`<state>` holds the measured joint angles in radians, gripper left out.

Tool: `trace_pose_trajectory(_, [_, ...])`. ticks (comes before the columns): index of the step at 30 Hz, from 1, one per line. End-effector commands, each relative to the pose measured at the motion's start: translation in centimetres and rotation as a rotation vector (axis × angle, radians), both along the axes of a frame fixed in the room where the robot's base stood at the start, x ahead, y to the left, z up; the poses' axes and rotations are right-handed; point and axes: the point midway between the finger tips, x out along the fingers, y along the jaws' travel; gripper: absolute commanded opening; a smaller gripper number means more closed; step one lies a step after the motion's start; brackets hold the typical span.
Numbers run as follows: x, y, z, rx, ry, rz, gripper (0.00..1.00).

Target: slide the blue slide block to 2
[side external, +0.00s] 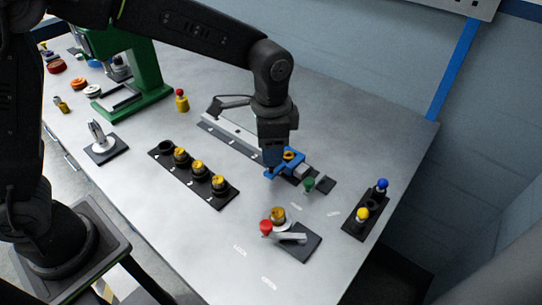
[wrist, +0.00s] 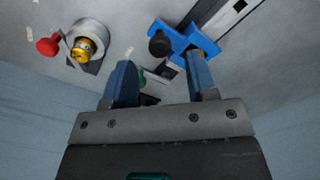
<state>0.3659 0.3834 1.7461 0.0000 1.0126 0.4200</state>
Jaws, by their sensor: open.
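The blue slide block (side external: 291,160) sits on the long rail (side external: 222,134), toward its right end, with a yellow part on it. In the wrist view the blue slide block (wrist: 184,38) shows beyond my fingertips, with a black round knob (wrist: 160,43) at its left. My gripper (side external: 271,170) is low at the block in the side view; its fingers partly blend with the block there. In the wrist view my gripper (wrist: 159,60) is open with nothing held between its fingers. The right finger overlaps the block's edge in the picture; contact cannot be told. The position numbers are too small to read.
A red-knobbed lever fixture (side external: 290,240) stands in front, and a green knob (side external: 309,184) is close to the rail's right end. A black strip (side external: 195,175) with yellow-topped posts lies left. A two-knob holder (side external: 367,212) stands right.

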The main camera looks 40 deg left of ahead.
Motion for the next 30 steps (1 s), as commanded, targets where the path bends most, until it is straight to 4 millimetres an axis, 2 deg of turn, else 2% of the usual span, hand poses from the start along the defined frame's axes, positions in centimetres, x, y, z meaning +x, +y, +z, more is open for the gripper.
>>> trace_pose_trajectory(3, [0.0, 0.0, -1.9, 0.001, 0.002, 0.0, 0.52])
trace_pose_trajectory(7, [0.0, 0.0, -3.1, 0.001, 0.001, 0.0, 0.52])
trace_pose_trajectory(18, [0.0, 0.0, -3.6, -0.001, -0.001, 0.0, 0.52])
trace_pose_trajectory(30, [0.0, 0.0, -3.6, -0.001, -0.001, 0.0, 0.15])
